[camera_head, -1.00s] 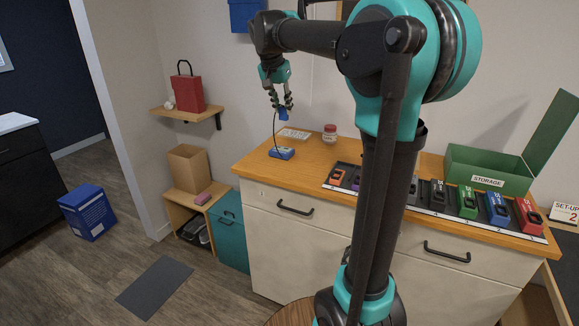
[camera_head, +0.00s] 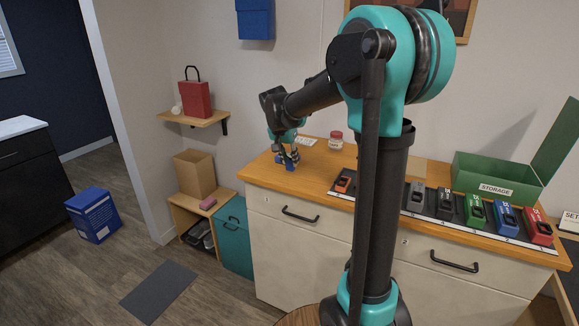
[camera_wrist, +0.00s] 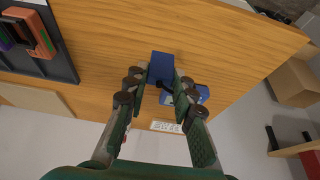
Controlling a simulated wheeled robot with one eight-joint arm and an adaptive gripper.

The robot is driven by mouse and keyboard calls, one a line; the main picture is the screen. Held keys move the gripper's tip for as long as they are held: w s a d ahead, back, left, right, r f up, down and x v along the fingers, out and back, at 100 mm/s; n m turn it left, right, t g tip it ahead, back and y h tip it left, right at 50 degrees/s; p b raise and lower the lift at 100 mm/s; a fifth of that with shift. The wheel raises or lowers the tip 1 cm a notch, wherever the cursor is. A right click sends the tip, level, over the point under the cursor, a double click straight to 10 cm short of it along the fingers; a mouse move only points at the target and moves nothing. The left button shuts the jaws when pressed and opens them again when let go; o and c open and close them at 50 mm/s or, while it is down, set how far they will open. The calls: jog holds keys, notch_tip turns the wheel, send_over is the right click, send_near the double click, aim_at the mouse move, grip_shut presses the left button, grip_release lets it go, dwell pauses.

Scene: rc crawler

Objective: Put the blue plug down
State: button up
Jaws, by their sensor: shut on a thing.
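The blue plug (camera_wrist: 162,67) is between the fingertips of my gripper (camera_wrist: 158,80) in the wrist view. My gripper is shut on it. The blue device with a pale label (camera_wrist: 203,94) lies on the wooden counter, partly hidden behind a finger, close beside the plug. In the head view my gripper (camera_head: 288,158) is low at the left end of the counter top (camera_head: 310,178). Small blue parts show at its fingers, but plug and device are hard to tell apart there. Whether the plug touches the wood cannot be told.
A white label card (camera_head: 308,142) and a red-lidded jar (camera_head: 336,140) stand behind my gripper. A dark tray (camera_head: 410,215) with several coloured units runs along the counter to the right. The green storage box (camera_head: 490,188) is behind it.

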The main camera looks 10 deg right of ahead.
aim_at(289, 165)
jog(key=shift+f, duration=1.45)
jog(key=shift+f, duration=0.1)
jog(key=o, duration=0.9)
jog(key=v, duration=1.2)
jog(key=s+d+f+n+y, duration=0.1)
jog(key=s+d+f+n, duration=0.1)
jog(key=s+f, duration=0.5)
jog(key=s+d+f+n+y, duration=0.1)
jog(key=s+d+f+n, duration=0.1)
jog(key=s+f, duration=0.6)
jog(key=s+d+f+n, duration=0.3)
jog(key=s+f, duration=0.5)
jog(key=s, duration=0.3)
jog(key=shift+d+f+y, duration=0.1)
jog(key=shift+f+y, duration=0.1)
jog(key=shift+y, duration=0.2)
